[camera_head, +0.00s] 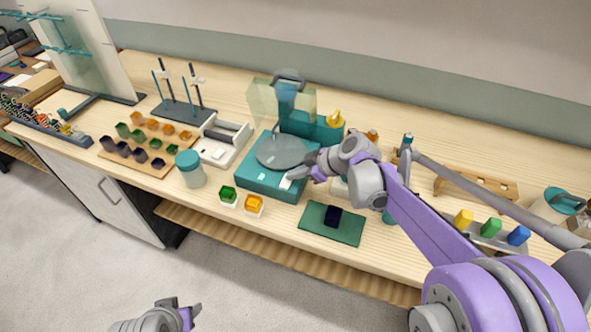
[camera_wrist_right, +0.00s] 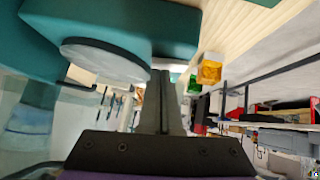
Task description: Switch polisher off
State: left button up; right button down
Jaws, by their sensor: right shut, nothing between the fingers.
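The polisher is a teal box (camera_head: 256,182) with a round grey disc (camera_head: 281,152) on top; it stands on the wooden bench. In the right wrist view the disc (camera_wrist_right: 105,60) and teal body (camera_wrist_right: 150,22) are close by. A small white part, perhaps the switch (camera_head: 287,183), shows at the polisher's front right corner. My right gripper (camera_head: 312,174) is shut and empty right beside that corner; I cannot tell whether it touches. Its closed fingers (camera_wrist_right: 164,90) show in the wrist view. My left gripper (camera_head: 184,316) is low at the front, away from the bench; its opening is unclear.
Green (camera_head: 229,195) and orange (camera_head: 254,204) blocks in white holders stand in front of the polisher. A dark block (camera_head: 333,216) sits on a green mat (camera_head: 345,231). A teal-lidded jar (camera_head: 190,170) and a white tray (camera_head: 222,140) stand left. A yellow-tinted clear guard (camera_head: 262,100) rises behind.

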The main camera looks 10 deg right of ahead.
jog(key=shift+w+d+f+g, duration=0.1)
jog(key=shift+d+f+g, duration=0.05)
jog(key=shift+f+g, duration=0.2)
jog(key=shift+s, duration=0.2)
jog(key=shift+s+a+r, duration=0.1)
jog(key=shift+s+a, duration=0.15)
jog(key=shift+a, duration=0.05)
jog(key=shift+s+a, duration=0.25)
jog(key=shift+s, duration=0.05)
jog(key=shift+w+r, duration=0.1)
jog(key=shift+r, duration=0.1)
